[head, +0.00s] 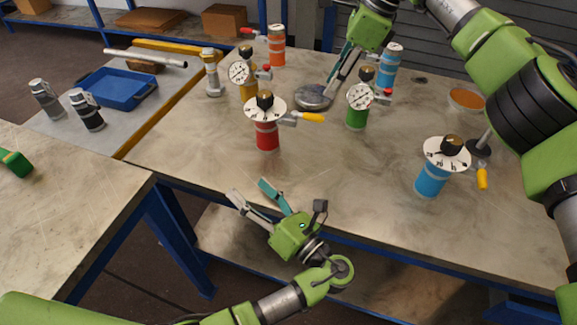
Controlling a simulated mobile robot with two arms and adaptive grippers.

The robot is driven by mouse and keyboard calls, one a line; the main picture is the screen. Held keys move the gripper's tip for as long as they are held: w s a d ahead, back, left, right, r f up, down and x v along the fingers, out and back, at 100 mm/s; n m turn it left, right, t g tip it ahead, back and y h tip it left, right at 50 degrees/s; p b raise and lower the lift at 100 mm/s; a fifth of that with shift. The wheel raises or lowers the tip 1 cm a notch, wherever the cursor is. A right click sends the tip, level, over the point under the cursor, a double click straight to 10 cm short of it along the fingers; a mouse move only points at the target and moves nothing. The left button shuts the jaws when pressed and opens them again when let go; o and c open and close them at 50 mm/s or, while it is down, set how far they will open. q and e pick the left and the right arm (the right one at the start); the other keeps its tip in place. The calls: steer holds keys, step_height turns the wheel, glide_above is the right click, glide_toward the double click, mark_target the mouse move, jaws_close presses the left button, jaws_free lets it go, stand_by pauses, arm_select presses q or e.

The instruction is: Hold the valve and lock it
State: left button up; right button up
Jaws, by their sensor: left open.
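Several flanged vessels with valves stand on the workbench. The red vessel (267,137) has a white dial plate, a black knob and a yellow lever (313,117) pointing right. The front blue vessel (431,182) has a similar dial and a yellow lever (482,179) hanging down. The green vessel (356,119) and the yellow vessel (249,92) carry round gauges and red handles. My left gripper (250,188) is open and empty at the bench's front edge, below the red vessel. My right gripper (334,79) points down beside a grey disc (313,98); its grip is unclear.
An orange vessel (277,50) and another blue vessel (391,57) stand behind. A bowl (466,100) lies at the right. The bench centre is clear.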

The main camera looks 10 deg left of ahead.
mark_target(271, 133)
arm_select(q)
steer(key=w+d+t+h, duration=0.1)
steer(key=w+d+h, duration=0.1)
steer(key=w+d+r+n+t+h, duration=0.1)
steer(key=w+d+h, duration=0.1)
steer(key=w+d+r+t+h, duration=0.1)
steer(key=w+d+h, duration=0.1)
steer(key=d, duration=0.1)
steer(key=shift+w+r+t, duration=0.15)
steer(key=shift+r+t, duration=0.1)
steer(key=shift+t, duration=0.15)
steer(key=shift+w+r, duration=0.1)
steer(key=shift+w, duration=0.2)
steer(key=x, duration=1.3)
steer(key=shift+w, duration=0.15)
jaws_close()
